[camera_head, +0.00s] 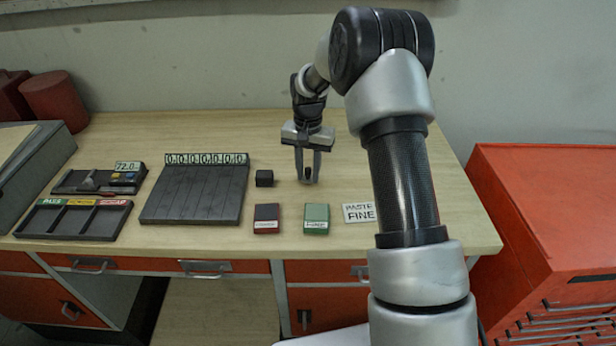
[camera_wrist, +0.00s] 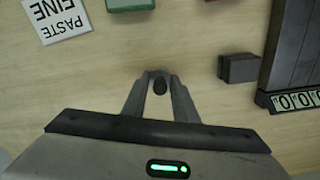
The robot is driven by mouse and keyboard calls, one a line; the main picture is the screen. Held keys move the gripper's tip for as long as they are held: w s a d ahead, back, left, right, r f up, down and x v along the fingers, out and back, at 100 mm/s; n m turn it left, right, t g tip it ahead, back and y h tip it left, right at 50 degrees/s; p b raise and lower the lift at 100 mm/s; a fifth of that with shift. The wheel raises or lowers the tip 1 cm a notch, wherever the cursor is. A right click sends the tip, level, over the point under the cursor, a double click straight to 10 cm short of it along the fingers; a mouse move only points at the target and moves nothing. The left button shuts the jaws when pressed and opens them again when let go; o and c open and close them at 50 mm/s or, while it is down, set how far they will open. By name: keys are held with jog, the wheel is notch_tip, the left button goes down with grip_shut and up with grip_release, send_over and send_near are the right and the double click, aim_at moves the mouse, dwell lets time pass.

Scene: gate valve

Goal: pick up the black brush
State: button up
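My gripper (camera_head: 308,178) points down at the middle of the wooden bench. In the wrist view my gripper (camera_wrist: 160,80) has its two fingers close on either side of a small dark rounded piece (camera_wrist: 160,85), which fills the gap near the tips. It looks like the end of the black brush; the rest of it is hidden by the fingers. In the head view the fingers cover it, so I cannot make out its shape or whether it touches the bench.
A black block (camera_head: 264,178) stands just left of my gripper. A dark grooved board (camera_head: 196,195), a red box (camera_head: 267,218), a green box (camera_head: 316,219) and a white sign (camera_head: 358,213) lie around it. Sorting trays (camera_head: 75,221) are farther left. A red cabinet (camera_head: 550,210) stands right.

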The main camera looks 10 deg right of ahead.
aim_at(308, 169)
jog(key=shift+c, duration=1.2)
notch_tip(308, 169, up, 10)
jog(key=shift+r, duration=0.1)
jog(key=o, duration=0.5)
jog(key=c, duration=0.4)
